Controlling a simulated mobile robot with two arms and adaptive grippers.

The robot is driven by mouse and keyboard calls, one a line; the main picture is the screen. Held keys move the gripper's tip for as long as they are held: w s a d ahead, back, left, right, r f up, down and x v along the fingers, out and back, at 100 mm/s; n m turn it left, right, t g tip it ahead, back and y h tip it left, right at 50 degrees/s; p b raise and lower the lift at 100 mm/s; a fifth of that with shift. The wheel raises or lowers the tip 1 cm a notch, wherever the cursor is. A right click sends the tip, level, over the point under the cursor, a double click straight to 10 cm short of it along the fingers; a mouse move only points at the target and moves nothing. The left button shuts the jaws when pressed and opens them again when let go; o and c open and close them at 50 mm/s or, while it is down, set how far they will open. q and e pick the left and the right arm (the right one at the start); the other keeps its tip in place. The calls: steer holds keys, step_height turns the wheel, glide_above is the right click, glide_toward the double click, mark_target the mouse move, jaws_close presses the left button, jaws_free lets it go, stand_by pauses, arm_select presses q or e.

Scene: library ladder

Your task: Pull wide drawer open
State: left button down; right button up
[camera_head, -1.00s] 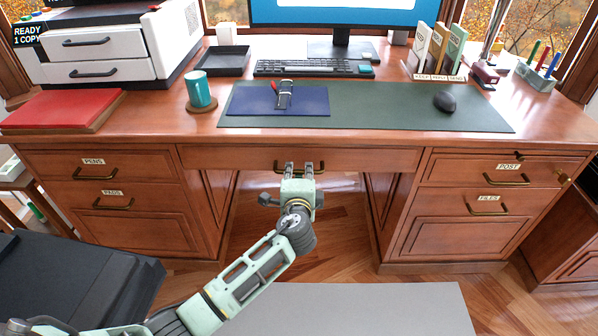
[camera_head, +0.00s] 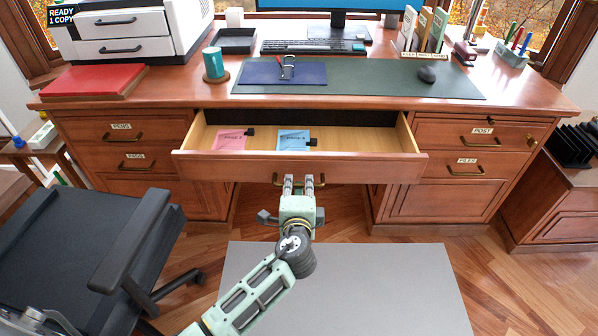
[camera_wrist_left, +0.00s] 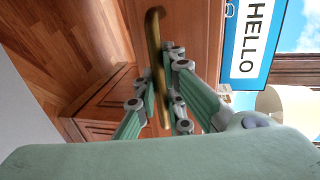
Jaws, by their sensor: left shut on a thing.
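The wide drawer (camera_head: 350,169) in the middle of the wooden desk stands pulled out, its inside visible from above. A pink packet (camera_head: 231,139) and a blue packet (camera_head: 293,140), each with a black tab, lie on its floor. My left gripper (camera_head: 299,181) is at the drawer's front, shut on its brass handle (camera_head: 320,181). The wrist view shows the handle (camera_wrist_left: 155,45) running between the fingers of the left gripper (camera_wrist_left: 163,95). My right gripper is not in view.
A black office chair (camera_head: 75,250) stands at the left, near my arm. Side drawers marked pens, pads, post and files are shut. A teal mug (camera_head: 213,62), keyboard (camera_head: 305,46) and mouse (camera_head: 427,75) are on the desktop. A grey mat (camera_head: 390,285) lies on the floor.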

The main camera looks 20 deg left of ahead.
arm_select(q)
steer(key=v, duration=0.4)
steer(key=f+v, duration=0.1)
steer(key=shift+s+d+r+p, duration=0.15)
steer(key=shift+s+p, duration=0.25)
steer(key=shift+s, duration=0.05)
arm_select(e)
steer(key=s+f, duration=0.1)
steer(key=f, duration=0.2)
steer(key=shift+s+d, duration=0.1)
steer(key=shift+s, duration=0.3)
arm_select(q)
steer(key=c, duration=1.8)
jaws_free()
steer(key=shift+s, duration=0.1)
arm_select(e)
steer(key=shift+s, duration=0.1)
arm_select(q)
steer(key=v, duration=1.2)
steer(key=shift+r, duration=0.1)
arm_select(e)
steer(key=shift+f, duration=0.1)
